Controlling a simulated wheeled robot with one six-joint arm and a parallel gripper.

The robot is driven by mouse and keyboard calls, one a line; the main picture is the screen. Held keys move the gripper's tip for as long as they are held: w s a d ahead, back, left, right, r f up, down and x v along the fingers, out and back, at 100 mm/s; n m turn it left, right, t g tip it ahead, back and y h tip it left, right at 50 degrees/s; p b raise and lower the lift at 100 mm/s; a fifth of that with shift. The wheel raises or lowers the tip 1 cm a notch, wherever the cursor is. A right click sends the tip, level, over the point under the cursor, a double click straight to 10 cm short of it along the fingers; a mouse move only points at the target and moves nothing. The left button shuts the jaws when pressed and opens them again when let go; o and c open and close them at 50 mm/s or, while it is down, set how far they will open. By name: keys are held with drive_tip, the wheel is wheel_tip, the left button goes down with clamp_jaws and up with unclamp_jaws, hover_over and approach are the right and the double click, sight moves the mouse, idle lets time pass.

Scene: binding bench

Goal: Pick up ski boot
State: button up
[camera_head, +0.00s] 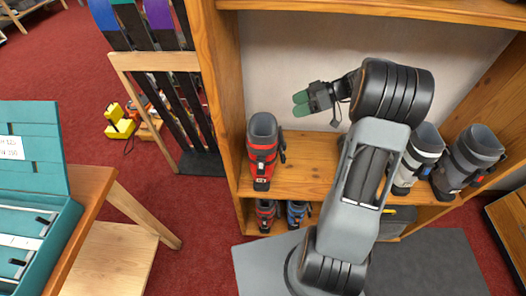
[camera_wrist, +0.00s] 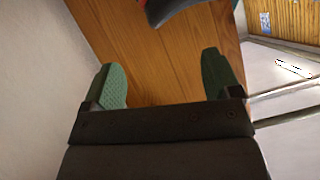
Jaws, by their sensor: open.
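A red and dark grey ski boot (camera_head: 262,150) stands upright at the left end of the wooden shelf in the head view. A white and grey boot (camera_head: 419,158) and a grey boot (camera_head: 470,160) stand at the right end. My gripper (camera_head: 300,103) is open and empty, above the shelf, higher and to the right of the red boot, apart from it. In the wrist view its green fingers (camera_wrist: 164,82) are spread over bare wood. A dark curved object with a bit of red (camera_wrist: 178,9), probably the red boot, is cut off at the top edge.
Smaller-looking red (camera_head: 265,215) and blue (camera_head: 298,213) boots sit on the lower shelf. A wooden side panel (camera_head: 217,90) stands close left of the red boot, with a ski rack (camera_head: 155,62) beyond. The shelf middle is clear. A teal case (camera_head: 30,150) lies on a bench at left.

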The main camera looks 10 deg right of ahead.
drive_tip(key=p+x, duration=0.1)
drive_tip(key=x, duration=1)
drive_tip(key=shift+a, duration=0.1)
drive_tip(key=shift+f, duration=0.1)
drive_tip(key=c, duration=1)
drive_tip(key=shift+f, duration=0.1)
clamp_jaws()
drive_tip(key=shift+s, duration=0.1)
